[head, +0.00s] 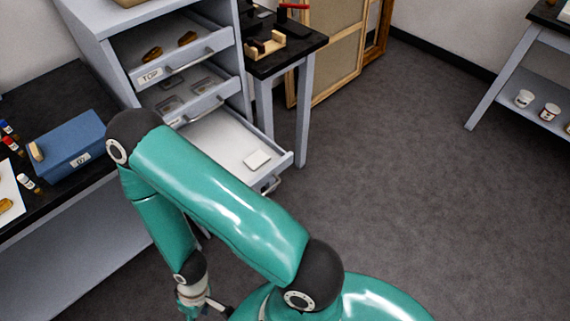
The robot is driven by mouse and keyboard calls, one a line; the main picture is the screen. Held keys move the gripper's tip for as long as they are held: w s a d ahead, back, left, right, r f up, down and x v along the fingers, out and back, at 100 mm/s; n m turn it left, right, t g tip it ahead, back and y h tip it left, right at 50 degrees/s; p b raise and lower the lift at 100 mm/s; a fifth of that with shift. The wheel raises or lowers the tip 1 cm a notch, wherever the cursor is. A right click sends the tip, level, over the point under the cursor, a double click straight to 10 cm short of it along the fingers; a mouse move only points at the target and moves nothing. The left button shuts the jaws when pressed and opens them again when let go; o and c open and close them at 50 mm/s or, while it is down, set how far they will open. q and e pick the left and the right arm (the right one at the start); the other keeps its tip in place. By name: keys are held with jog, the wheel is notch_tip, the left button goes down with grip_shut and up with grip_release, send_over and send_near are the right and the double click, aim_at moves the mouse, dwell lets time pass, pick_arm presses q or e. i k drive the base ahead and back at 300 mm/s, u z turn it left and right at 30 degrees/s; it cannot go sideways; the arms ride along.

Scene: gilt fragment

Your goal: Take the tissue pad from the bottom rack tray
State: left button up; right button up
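The tissue pad (257,159) is a small white square lying flat in the open bottom rack tray (222,137), near its front right corner. The bottom tray is pulled out, and my teal arm hides its left front part. My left gripper (216,307) is at the bottom edge of the head view, pointing down, below and left of the tray and well apart from the pad. My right gripper is not in view.
Above, the tray marked TOP (150,77) and a middle tray (213,100) also stand open. A dark bench with a blue box (68,146) is at left. A small dark table (290,54) stands right of the rack. Grey floor (400,150) is clear at right.

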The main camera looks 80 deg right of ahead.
aim_at(259, 158)
jog(key=z, duration=0.15)
jog(key=k, duration=0.3)
jog(key=z, duration=1.25)
jog(key=i, duration=0.55)
jog(key=u, duration=0.15)
jog(key=k, duration=0.8)
jog(key=z, duration=0.15)
jog(key=i, duration=0.9)
jog(key=u, duration=0.1)
